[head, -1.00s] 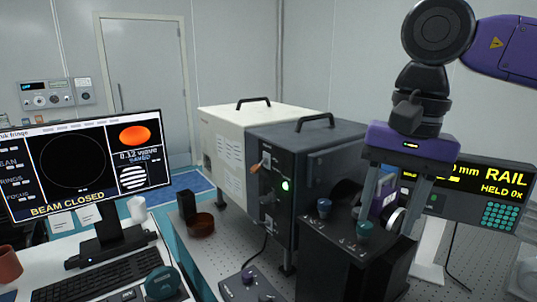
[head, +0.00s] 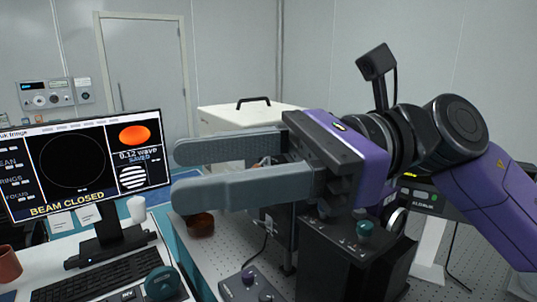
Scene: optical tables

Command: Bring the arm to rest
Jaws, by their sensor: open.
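My gripper (head: 176,174) is open and empty in the head view. Its two long grey fingers point left, with a clear gap between them. They hang in front of the dark instrument box and above the optical table (head: 218,240). My purple and black arm comes in from the right edge and is bent at the wrist. The gripper hides most of the dark box, the front of the white box (head: 240,117) and part of the rail display (head: 425,200).
A monitor (head: 85,165) reading "BEAM CLOSED" stands at the left, above a keyboard (head: 110,270). A brown dish (head: 200,225) lies below the fingers. A black mount with a green knob (head: 365,229) stands below the gripper's body. A control box (head: 250,285) sits at the front.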

